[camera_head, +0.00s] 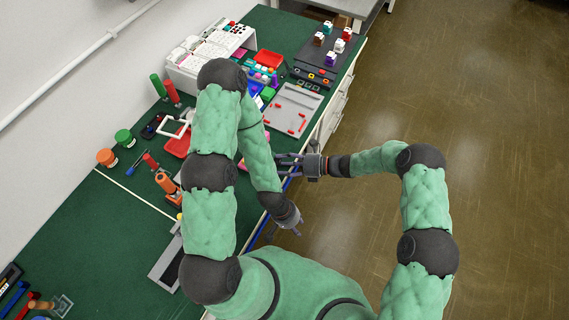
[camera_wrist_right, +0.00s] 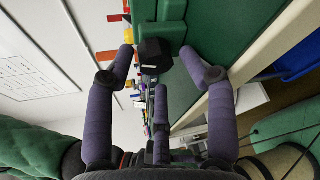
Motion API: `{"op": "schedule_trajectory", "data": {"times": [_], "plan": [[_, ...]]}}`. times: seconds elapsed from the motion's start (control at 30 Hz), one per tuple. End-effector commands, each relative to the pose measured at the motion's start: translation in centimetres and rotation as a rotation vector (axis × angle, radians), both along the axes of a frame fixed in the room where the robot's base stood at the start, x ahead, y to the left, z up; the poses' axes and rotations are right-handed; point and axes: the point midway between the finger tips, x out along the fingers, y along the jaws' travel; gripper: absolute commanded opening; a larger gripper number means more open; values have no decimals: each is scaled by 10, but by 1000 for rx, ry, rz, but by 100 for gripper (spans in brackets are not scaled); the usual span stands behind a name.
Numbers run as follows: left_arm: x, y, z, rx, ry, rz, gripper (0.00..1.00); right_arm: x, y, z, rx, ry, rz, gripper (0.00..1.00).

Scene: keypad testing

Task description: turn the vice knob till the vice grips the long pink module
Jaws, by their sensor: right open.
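My right gripper (camera_head: 290,164) is at the bench's front edge, its fingers pointing left. In the right wrist view its fingers (camera_wrist_right: 158,62) are spread, with a black knob (camera_wrist_right: 152,54) between the fingertips. The knob is on a green body (camera_wrist_right: 160,14) that looks like the vice. I cannot tell whether the fingers touch the knob. A pink piece (camera_head: 240,165), perhaps the long pink module, shows partly behind my left arm in the head view. The vice is not clear there, and its grip on the module cannot be seen. My left gripper (camera_head: 284,232) hangs empty, fingers apart, by the front edge.
The green bench (camera_head: 88,225) carries a grey tray with red parts (camera_head: 293,110), a black panel (camera_head: 318,60) with coloured blocks, and a red bin (camera_head: 179,143). Spools and tools lie at the left. The floor (camera_head: 480,150) at the right is clear.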

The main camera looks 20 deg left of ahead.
Motion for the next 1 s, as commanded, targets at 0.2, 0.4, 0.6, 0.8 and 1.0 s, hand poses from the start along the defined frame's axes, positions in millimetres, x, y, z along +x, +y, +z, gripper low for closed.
{"op": "schedule_trajectory", "data": {"times": [0.2,0.4,0.6,0.8,1.0], "plan": [[0,0,0,0,0,0,40,2,-14,2,-2,3,0,55],[0,0,0,0,0,0,40,10,-42,9,0,2,-3,55],[0,0,0,0,0,0,40,17,-65,14,0,1,-2,55],[0,0,0,0,0,0,40,19,-76,17,0,1,0,55],[0,0,0,0,0,0,40,19,-77,17,0,1,0,55]]}}
